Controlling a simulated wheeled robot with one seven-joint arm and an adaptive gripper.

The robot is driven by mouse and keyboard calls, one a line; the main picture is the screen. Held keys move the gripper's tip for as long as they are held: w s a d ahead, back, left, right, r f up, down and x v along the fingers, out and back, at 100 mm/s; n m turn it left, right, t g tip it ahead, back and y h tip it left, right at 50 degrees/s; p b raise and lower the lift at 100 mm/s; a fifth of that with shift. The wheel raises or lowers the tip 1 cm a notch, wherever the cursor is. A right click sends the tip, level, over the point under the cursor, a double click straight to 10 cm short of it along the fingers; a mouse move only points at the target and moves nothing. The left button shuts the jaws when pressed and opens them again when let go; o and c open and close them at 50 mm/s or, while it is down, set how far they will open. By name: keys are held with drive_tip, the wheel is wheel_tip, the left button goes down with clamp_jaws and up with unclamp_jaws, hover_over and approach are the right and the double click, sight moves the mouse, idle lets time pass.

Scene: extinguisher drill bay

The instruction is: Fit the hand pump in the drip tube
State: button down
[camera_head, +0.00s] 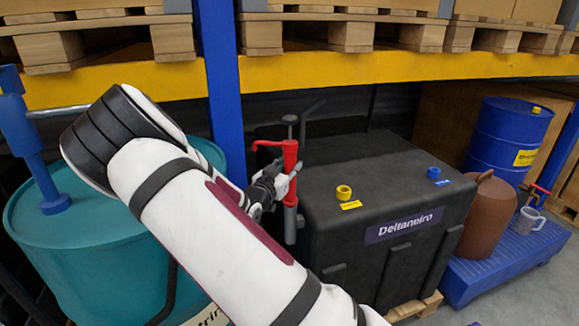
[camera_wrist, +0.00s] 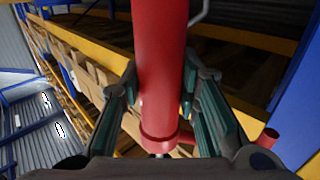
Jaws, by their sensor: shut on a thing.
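The red hand pump (camera_head: 290,160) is upright at the left edge of the black tank, with a grey handle on top and a red spout pointing left. My gripper (camera_head: 280,188) is shut on its red body. In the wrist view the red pump (camera_wrist: 160,70) stands between the two fingers of my gripper (camera_wrist: 160,100). A grey tube (camera_head: 290,224) shows below the red body, beside the tank's left face.
A teal drum (camera_head: 80,235) with a blue pump (camera_head: 33,150) stands left. A blue rack post (camera_head: 219,90) and yellow beam (camera_head: 330,70) are close behind. A brown jug (camera_head: 487,215) stands right.

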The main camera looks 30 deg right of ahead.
drive_tip(key=shift+f, duration=0.5)
drive_tip(key=c, duration=1.1)
unclamp_jaws()
drive_tip(key=shift+p+v, duration=0.95)
drive_tip(key=shift+v, duration=3.55)
